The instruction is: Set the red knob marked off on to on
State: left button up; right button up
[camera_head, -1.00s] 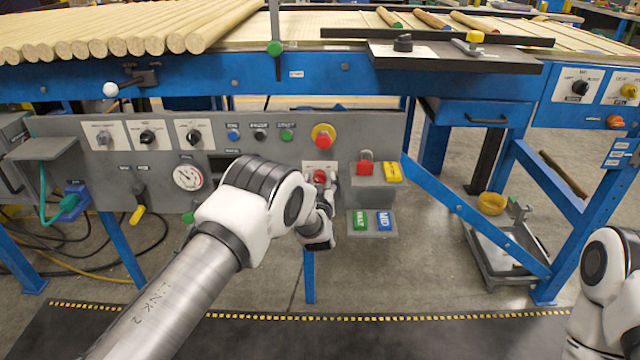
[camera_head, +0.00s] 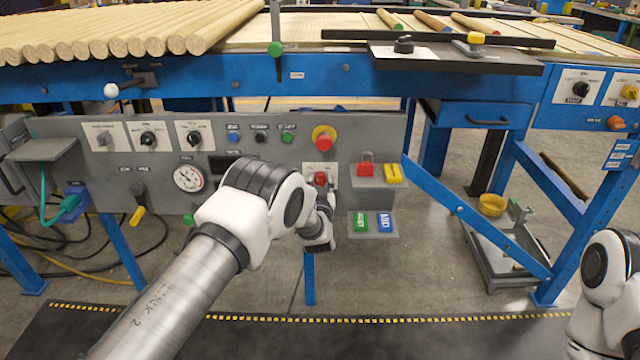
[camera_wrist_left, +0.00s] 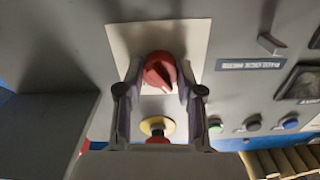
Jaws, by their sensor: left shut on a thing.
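The red knob (camera_head: 320,179) sits on a white plate (camera_head: 309,168) on the grey panel, below the red mushroom button. In the left wrist view the red knob (camera_wrist_left: 158,70) lies between my two fingers, on its white plate (camera_wrist_left: 119,42). My left gripper (camera_head: 326,183) is at the knob and shut on it; in the wrist view my left gripper (camera_wrist_left: 160,80) has a finger on each side. The off and on lettering is too small to read. My right gripper is out of view; only part of my right arm shows at the lower right.
The red mushroom button (camera_head: 323,142) on its yellow ring is just above the knob. A red padlock (camera_head: 366,164) and a yellow block (camera_head: 393,173) are to the right. Green (camera_head: 360,222) and blue (camera_head: 384,221) tags sit below. A gauge (camera_head: 188,178) is to the left.

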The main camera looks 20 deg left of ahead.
pick_arm(q)
jog(key=m, duration=1.1)
jog(key=shift+m+b, duration=0.3)
jog(key=shift+m, duration=2)
jog(key=shift+d, duration=0.1)
jog(key=o, duration=1.1)
jog(key=shift+o, duration=0.2)
jog(key=v, duration=1.2)
